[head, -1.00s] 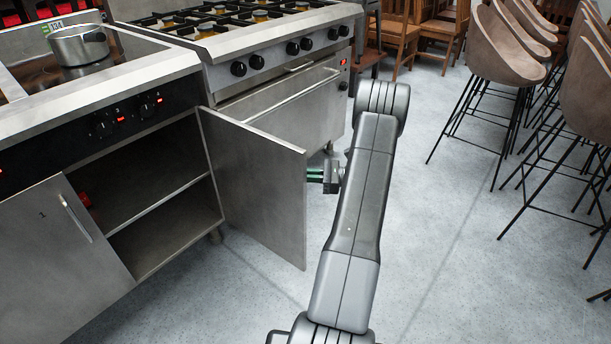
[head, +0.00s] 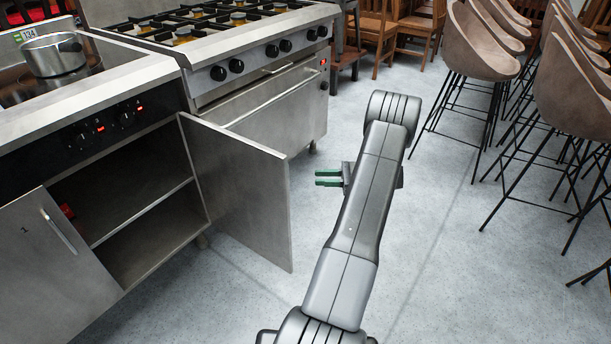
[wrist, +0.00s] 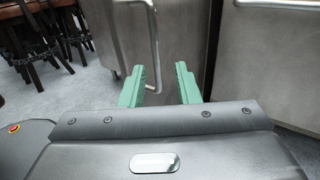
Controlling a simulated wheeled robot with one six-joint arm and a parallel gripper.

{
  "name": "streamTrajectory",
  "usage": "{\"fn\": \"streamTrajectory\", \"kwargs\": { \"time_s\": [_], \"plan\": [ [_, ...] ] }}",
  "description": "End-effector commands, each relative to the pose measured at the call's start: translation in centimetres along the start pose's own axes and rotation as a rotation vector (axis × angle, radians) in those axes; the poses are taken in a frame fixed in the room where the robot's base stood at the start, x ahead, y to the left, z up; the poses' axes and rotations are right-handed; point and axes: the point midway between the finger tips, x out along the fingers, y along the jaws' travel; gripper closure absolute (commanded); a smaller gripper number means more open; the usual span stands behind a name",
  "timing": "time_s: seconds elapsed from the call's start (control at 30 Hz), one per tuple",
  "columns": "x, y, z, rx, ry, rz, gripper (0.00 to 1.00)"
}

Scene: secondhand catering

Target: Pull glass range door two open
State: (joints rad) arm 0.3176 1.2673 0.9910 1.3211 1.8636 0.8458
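The glass range (head: 62,155) stands at the left with its dark lower cabinet showing. Its right-hand door (head: 245,190), a plain steel panel, is swung well out from the cabinet. Its outer face and handle are hidden in the head view. The left-hand door (head: 50,255), marked with a small number that looks like 1, is closed. My gripper (head: 317,178) is to the right of the open door's free edge, apart from it, with green fingers spread and empty. In the wrist view, a bar handle (wrist: 153,40) on a steel panel lies beyond the open fingers (wrist: 160,67).
A gas range (head: 265,110) with an oven door stands behind the open door. A steel pot (head: 55,57) sits on the glass top. Bar stools (head: 480,45) line the right side, and wooden chairs (head: 415,35) stand at the back. The floor around my arm is clear.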

Motion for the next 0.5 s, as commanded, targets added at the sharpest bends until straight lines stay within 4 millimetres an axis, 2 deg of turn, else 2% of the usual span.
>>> {"fn": "streamTrajectory", "kwargs": {
  "time_s": [0.03,0.2,0.5],
  "plan": [
    [-0.9,-0.1,0.1,-0.001,0.000,-0.002,0.71],
    [-2.3,0.0,0.0,0.000,-0.001,-0.001,0.71],
    [-2.6,0.0,0.0,0.000,0.000,0.001,0.71]
  ]
}}
